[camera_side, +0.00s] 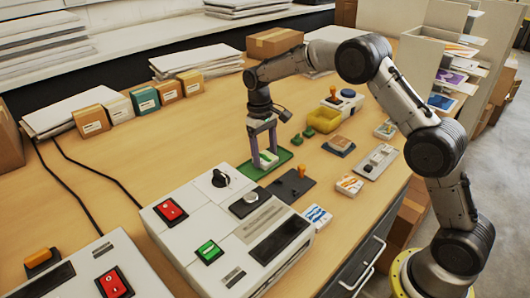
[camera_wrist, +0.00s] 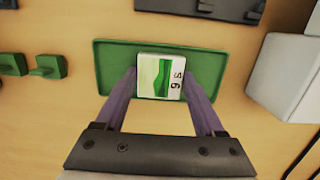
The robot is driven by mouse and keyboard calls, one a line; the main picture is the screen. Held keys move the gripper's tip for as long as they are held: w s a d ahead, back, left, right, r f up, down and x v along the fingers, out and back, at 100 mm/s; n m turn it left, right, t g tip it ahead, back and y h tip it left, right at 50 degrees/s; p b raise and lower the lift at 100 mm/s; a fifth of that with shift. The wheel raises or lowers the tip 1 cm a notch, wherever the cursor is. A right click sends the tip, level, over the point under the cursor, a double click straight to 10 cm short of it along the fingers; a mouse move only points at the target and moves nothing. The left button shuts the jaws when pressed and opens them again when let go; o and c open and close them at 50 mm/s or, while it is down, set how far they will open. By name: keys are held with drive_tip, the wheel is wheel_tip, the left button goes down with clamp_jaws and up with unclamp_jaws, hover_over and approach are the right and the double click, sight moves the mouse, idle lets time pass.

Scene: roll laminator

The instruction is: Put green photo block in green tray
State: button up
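The green photo block (camera_wrist: 160,77), white with a green picture and the marking "S 6", is at the middle of the green tray (camera_wrist: 112,62). In the side view the block (camera_side: 267,159) sits low within the tray (camera_side: 247,171), between my fingertips. My gripper (camera_wrist: 160,84) points down, with one purple finger against each side of the block. In the side view my gripper (camera_side: 264,160) is down at the tray. The block's underside is hidden, so I cannot tell whether it rests on the tray floor.
The laminator (camera_side: 225,225) with switches and knobs stands in front of the tray. A dark plate with an orange post (camera_side: 291,186) lies to its right. Small green pieces (camera_side: 297,140) and a yellow tray (camera_side: 324,119) are behind right. Bare table lies left.

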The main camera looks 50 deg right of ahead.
sight(261, 155)
drive_tip(key=o, duration=0.3)
wheel_tip(261, 155, up, 12)
drive_tip(key=w+f, duration=0.1)
drive_tip(key=s+r+t, duration=0.2)
drive_tip(key=s+r, duration=0.6)
drive_tip(key=r, duration=0.1)
drive_tip(key=s+a+r+t, duration=0.1)
drive_tip(key=s+r+t, duration=0.1)
drive_tip(key=s, duration=0.8)
drive_tip(key=s+f+t, duration=0.1)
drive_tip(key=s+f, duration=0.1)
drive_tip(key=s, duration=0.3)
drive_tip(key=s+f+t, duration=0.1)
drive_tip(key=s+f, duration=0.1)
drive_tip(key=s, duration=0.4)
drive_tip(key=s+a+f+t, duration=0.1)
drive_tip(key=s+f, duration=0.1)
drive_tip(key=s, duration=0.4)
drive_tip(key=shift+s+f, duration=0.15)
drive_tip(key=shift+f, duration=0.2)
